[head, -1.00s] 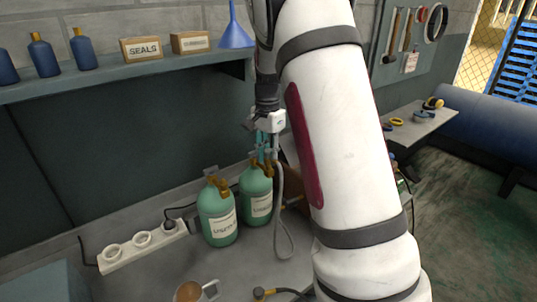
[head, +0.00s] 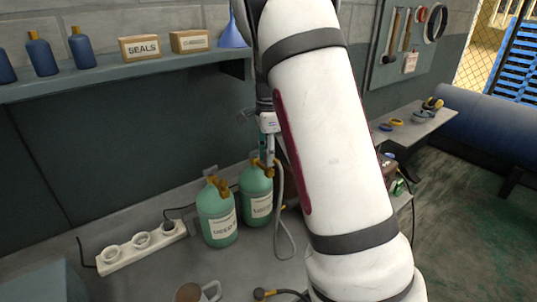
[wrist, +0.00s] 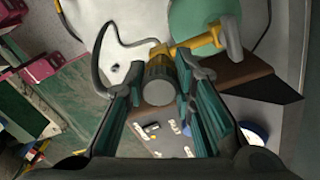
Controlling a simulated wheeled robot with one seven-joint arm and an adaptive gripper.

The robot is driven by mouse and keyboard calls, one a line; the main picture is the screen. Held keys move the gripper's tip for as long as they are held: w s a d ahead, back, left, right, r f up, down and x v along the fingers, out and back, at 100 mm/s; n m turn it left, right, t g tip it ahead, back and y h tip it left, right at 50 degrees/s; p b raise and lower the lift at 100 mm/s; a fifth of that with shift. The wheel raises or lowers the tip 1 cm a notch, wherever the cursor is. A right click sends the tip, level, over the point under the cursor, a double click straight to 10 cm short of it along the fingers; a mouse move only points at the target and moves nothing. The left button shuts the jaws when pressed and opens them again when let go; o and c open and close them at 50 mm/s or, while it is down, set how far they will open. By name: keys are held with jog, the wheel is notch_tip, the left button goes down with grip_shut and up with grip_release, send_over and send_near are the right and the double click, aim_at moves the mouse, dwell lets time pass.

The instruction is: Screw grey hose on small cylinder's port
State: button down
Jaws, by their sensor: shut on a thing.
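Two green cylinders with brass valves stand side by side on the bench: the left one (head: 216,215) and the right one (head: 256,198). My gripper (head: 267,155) points down at the right cylinder's valve. In the wrist view, its teal-padded fingers (wrist: 160,98) are closed around the round grey end of the grey hose (wrist: 158,86). This end sits against the outlet of the brass valve (wrist: 200,42); whether the threads are engaged cannot be seen. The hose (head: 291,238) hangs in a loop to the right of the cylinder.
A white power strip (head: 142,247) lies left of the cylinders. A mug (head: 210,291) and a dark hose with a brass fitting (head: 261,294) are at the front of the bench. A shelf (head: 130,70) with bottles and boxes runs along the wall above.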

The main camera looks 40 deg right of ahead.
jog(key=c, duration=1.3)
grip_release()
jog(key=shift+f, duration=0.15)
notch_tip(320, 180, up, 12)
jog(key=s+a+r+n+t, duration=0.2)
jog(key=s+a+r+n, duration=0.3)
jog(key=s+a+n, duration=0.15)
jog(key=s+a+f+n+t, duration=0.1)
jog(key=s+a+n, duration=0.3)
jog(key=s+n, duration=0.1)
jog(key=s+a+n+t, duration=0.1)
jog(key=s+a+n, duration=0.4)
jog(key=s, duration=0.3)
jog(key=s+a+f+n+t, duration=0.1)
jog(key=s+a+n, duration=0.3)
jog(key=s+n, duration=0.2)
jog(key=shift+s+a+f+t, duration=0.15)
jog(key=shift+s+f+t, duration=0.1)
jog(key=shift+f+t, duration=0.15)
